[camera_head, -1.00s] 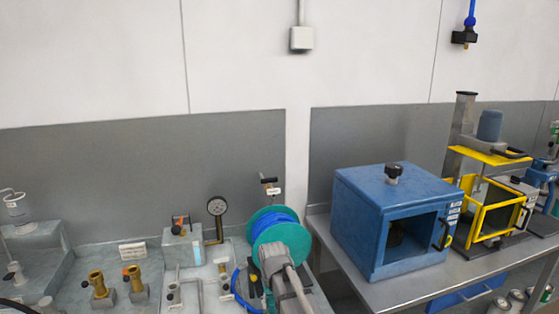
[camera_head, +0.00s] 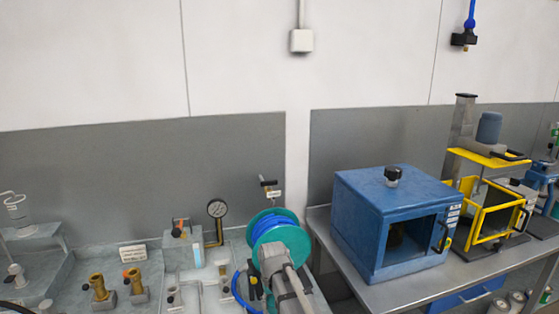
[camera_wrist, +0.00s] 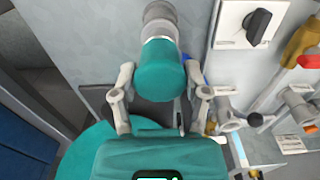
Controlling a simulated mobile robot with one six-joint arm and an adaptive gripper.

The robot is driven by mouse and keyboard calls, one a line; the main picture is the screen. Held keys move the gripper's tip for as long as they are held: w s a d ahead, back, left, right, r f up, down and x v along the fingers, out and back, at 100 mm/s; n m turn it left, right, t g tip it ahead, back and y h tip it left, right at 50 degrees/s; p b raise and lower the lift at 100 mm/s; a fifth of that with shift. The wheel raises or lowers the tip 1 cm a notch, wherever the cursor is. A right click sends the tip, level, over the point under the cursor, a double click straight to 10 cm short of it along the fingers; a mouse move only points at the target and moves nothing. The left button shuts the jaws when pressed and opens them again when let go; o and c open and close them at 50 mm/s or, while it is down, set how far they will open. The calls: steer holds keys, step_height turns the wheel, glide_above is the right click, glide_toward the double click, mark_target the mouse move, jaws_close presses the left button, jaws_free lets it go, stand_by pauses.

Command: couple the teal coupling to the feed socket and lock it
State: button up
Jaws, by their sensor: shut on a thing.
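In the wrist view the teal coupling (camera_wrist: 162,68) is a short, thick teal cylinder. My gripper (camera_wrist: 160,95) is shut on it, with one light grey finger on each side. Its far end lines up with a grey round fitting (camera_wrist: 158,18) at the top of the picture, which may be the feed socket. I cannot tell whether the two are joined or only touching, nor whether any lock is turned. A bit of blue hose shows behind the coupling. In the head view my grey wrist hides the coupling and fingers.
A teal hose reel (camera_head: 270,226) with blue hose stands close to my wrist. A blue box (camera_head: 385,218) stands on the right bench. A black knob (camera_wrist: 258,25) is right of the coupling.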

steer(key=shift+r+p, duration=1.55)
steer(key=shift+r, duration=0.15)
step_height(320, 180, up, 12)
steer(key=p, duration=1.2)
steer(key=w+a, duration=0.3)
steer(key=a, duration=0.9)
steer(key=w+a, duration=0.3)
steer(key=a, duration=0.9)
steer(key=w+a, duration=0.3)
steer(key=a, duration=0.9)
step_height(320, 180, down, 8)
steer(key=b, duration=0.8)
steer(key=shift+s+d, duration=0.25)
steer(key=shift+d, duration=0.1)
steer(key=shift+f+b, duration=0.7)
steer(key=shift+f+b, duration=0.35)
steer(key=shift+f, duration=0.15)
